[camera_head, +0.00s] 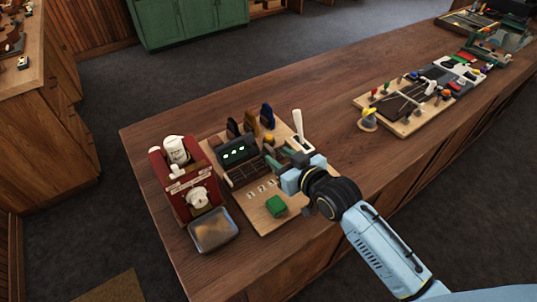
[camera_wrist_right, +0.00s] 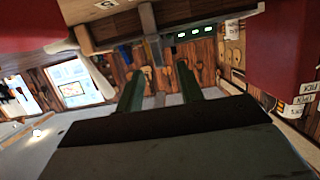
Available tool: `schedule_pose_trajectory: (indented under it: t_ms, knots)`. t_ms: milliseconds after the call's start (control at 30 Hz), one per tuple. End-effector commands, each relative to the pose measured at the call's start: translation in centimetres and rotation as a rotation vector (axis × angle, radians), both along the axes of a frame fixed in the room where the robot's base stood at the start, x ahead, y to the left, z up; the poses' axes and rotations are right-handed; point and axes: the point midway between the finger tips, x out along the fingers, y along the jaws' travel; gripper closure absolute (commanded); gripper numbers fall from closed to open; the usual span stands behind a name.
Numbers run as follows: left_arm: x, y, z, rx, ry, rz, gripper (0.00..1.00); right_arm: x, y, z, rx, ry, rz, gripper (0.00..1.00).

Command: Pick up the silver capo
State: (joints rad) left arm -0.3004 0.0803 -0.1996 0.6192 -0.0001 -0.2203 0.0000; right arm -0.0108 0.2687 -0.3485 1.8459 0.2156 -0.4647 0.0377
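My right gripper (camera_head: 273,158) reaches in from the right over the wooden board (camera_head: 258,218) on the counter. Its fingers point left toward a dark fretboard piece (camera_head: 250,173) and a dark case with small lit marks (camera_head: 237,150). In the right wrist view the two green fingers (camera_wrist_right: 158,88) stand apart with a gap between them. A grey upright piece (camera_wrist_right: 150,25) shows ahead of that gap; I cannot tell whether it is the silver capo. No silver capo is clearly distinguishable in the head view, where my gripper covers part of the board. My left gripper is not in view.
The counter's middle (camera_head: 325,120) is clear.

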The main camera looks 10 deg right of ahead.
Motion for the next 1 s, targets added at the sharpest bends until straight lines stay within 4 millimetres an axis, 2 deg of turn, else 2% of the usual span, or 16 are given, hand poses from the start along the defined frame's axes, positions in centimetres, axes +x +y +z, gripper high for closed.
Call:
schedule_pose_trajectory:
  t_ms: [233,533,867,1000]
  knots:
    - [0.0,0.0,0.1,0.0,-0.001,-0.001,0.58,1.4,0.6,-0.4,-0.001,0.001,0.001,0.63]
    - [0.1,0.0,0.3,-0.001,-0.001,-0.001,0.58,4.8,1.9,-1.5,0.001,0.0,0.001,0.63]
    - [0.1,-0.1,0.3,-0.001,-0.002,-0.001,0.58,5.3,2.1,-1.8,-0.001,0.001,0.001,0.63]
    - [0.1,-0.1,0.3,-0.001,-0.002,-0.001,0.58,5.3,2.1,-1.8,-0.001,0.001,0.001,0.78]
